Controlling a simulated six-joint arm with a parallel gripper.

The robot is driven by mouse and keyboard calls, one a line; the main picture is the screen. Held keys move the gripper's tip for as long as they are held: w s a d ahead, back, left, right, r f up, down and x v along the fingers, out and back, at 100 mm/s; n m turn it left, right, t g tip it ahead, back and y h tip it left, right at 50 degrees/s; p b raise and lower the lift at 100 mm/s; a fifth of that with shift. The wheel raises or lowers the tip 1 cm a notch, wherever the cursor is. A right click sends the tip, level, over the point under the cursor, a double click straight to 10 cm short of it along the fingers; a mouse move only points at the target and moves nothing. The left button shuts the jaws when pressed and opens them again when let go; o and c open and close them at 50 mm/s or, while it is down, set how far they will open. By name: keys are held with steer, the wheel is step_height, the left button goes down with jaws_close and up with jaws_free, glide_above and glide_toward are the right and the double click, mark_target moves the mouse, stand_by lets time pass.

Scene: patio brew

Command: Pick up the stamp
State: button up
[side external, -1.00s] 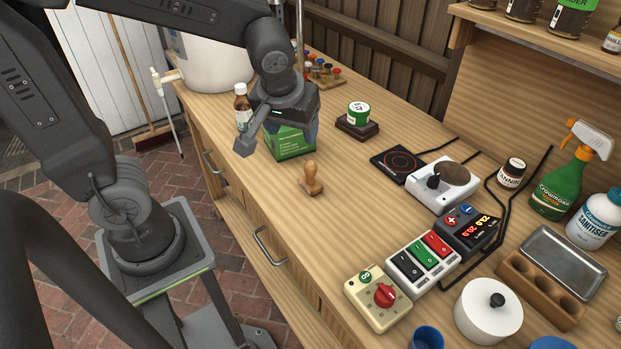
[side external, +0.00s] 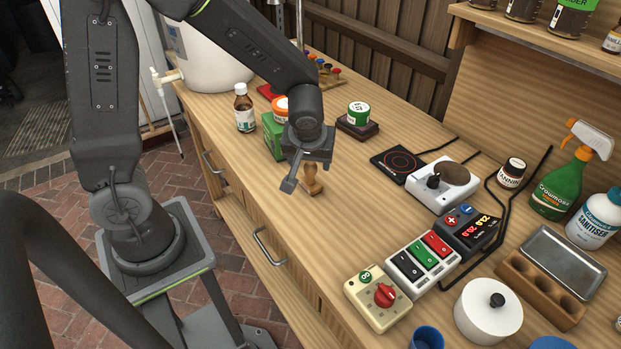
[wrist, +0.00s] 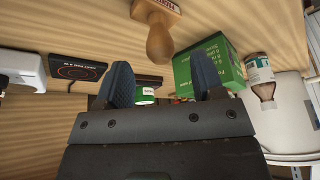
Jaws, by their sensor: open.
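The wooden stamp (side external: 312,187) stands upright on the bench, partly hidden behind my gripper (side external: 290,184) in the side view. In the wrist view the stamp (wrist: 160,38) shows at the top centre, its rounded handle pointing toward my gripper (wrist: 166,80). My gripper is open, with two blue-grey fingers apart and nothing between them. It is above the bench close to the stamp, and the stamp's handle lies beyond the fingertips in the wrist view. I cannot tell the exact gap between them.
A green box (side external: 272,137) and a brown bottle (side external: 244,108) stand close behind. A green-lidded jar on a dark block (side external: 357,127), a hot plate (side external: 397,163) and a white scale (side external: 443,187) lie to the right. Bare bench lies in front of the stamp.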

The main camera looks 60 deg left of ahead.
mark_target(310, 164)
steer(key=x, duration=0.4)
steer(key=shift+f, duration=0.3)
steer(key=c, duration=1)
steer(key=shift+r, duration=0.1)
